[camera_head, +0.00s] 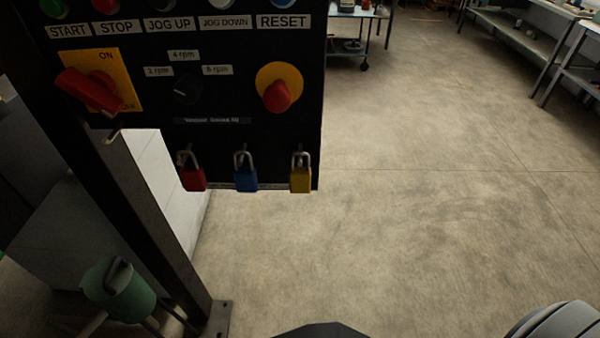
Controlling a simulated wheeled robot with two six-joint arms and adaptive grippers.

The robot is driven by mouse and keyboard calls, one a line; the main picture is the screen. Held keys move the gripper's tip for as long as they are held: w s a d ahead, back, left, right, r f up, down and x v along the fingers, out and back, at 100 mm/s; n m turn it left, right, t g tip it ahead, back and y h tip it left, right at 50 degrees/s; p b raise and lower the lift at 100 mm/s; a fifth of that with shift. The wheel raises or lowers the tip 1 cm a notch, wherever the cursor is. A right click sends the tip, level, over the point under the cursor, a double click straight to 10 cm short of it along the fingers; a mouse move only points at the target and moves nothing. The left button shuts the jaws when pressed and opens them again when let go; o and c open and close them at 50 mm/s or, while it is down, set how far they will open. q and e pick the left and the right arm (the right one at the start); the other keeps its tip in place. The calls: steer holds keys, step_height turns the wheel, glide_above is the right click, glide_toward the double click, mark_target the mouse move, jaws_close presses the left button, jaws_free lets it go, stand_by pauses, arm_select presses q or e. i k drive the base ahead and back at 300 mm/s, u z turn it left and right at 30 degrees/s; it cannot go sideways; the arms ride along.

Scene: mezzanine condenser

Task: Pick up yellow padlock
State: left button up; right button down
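The yellow padlock (300,179) hangs by its metal shackle at the lower right corner of the black control panel (225,133). A blue padlock (245,179) hangs to its left, and a red padlock (193,179) hangs further left. All three hang upright in a row along the panel's lower edge. Neither of my grippers can be made out in this view, and nothing touches the yellow padlock.
The panel carries a red rotary switch (90,90), a small black knob (187,89) and a red stop button (278,95). A metal post (140,215) stands at left beside a green cylindrical part (118,291). Open floor (420,220) lies right of the panel; workbenches (530,40) stand far back.

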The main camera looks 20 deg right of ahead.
mark_target(299, 178)
steer(key=z, duration=0.85)
steer(key=k, duration=0.7)
steer(key=u, duration=1.35)
